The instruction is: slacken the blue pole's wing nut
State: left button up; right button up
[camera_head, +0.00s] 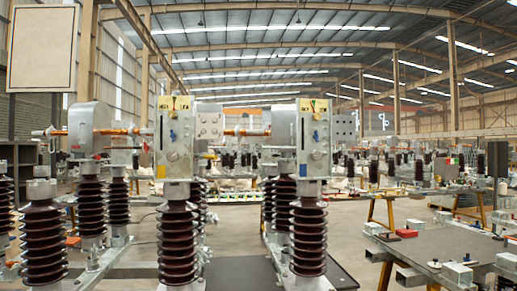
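Two upright mechanism boxes stand in front of me, the left box (173,160) and the right box (314,160). Each sits on a stack of brown ribbed insulators, the left stack (178,240) and the right stack (308,240). The left box carries a small blue part (172,135) on its face, and the right box has a similar blue part (316,136). I cannot make out a wing nut or tell which pole is the blue one. Neither of my grippers shows in the head view.
Another brown insulator (43,240) stands at the near left. A grey-topped workbench (450,247) with small fittings is at the right. A blank board (43,48) is at the upper left. Bare floor (350,235) shows between the right box's frame and the bench.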

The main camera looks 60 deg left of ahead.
aim_at(316, 137)
jog(key=u, duration=1.75)
